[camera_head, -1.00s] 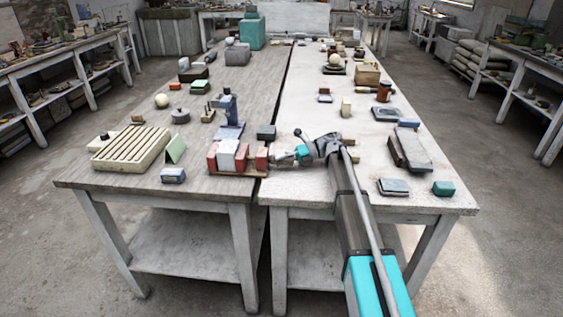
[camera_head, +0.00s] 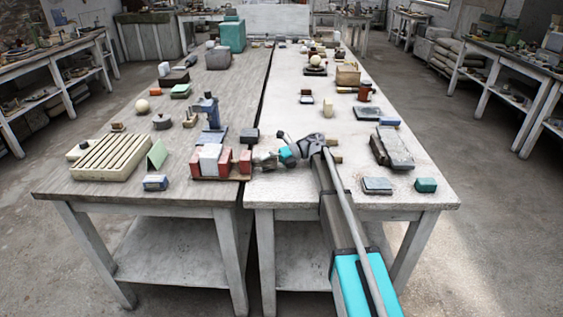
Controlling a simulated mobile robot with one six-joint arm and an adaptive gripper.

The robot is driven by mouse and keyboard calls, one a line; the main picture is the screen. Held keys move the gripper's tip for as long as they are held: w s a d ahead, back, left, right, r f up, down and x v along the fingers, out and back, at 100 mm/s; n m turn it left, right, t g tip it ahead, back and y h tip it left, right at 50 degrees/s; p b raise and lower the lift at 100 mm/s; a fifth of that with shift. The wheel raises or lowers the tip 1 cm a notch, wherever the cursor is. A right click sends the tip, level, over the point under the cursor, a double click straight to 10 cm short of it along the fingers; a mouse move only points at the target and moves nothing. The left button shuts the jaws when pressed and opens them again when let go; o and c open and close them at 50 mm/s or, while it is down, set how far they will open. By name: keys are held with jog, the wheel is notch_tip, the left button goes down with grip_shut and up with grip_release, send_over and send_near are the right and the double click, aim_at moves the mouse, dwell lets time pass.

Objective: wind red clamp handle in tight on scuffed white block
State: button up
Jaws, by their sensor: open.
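A small clamp with a wooden base (camera_head: 215,179) stands near the front edge of the left bench, by the gap between the benches. A scuffed white block (camera_head: 209,158) stands upright between red blocks in it. A red part (camera_head: 245,161) at its right end is probably the handle; its shape is too small to make out. My gripper (camera_head: 257,161) comes in low from the right, just beside that red part. It is open. I cannot tell whether its fingers touch or surround the red part. Whether the jaw presses on the white block is also unclear.
A blue stand (camera_head: 211,118) and a dark block (camera_head: 249,135) stand behind. Grey slabs (camera_head: 391,148) lie to the right.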

jog(key=n+t+h+p, duration=0.1)
jog(key=n+t+p, duration=0.1)
jog(key=n, duration=0.2)
jog(key=shift+p, duration=0.35)
jog(key=n+t+p, duration=0.1)
jog(key=n+t, duration=0.2)
jog(key=shift+f+n+h, duration=0.1)
jog(key=shift+n+h, duration=0.3)
jog(key=n+t, duration=0.2)
jog(key=n, duration=0.1)
jog(key=shift+n+t, duration=0.3)
jog(key=n+t+b, duration=0.2)
jog(key=n, duration=0.1)
jog(key=shift+w+y, duration=0.1)
jog(key=shift+y, duration=0.2)
jog(key=p+v, duration=0.4)
jog(key=v, duration=0.9)
jog(key=shift+s+d, duration=0.25)
jog(key=shift+d, duration=0.05)
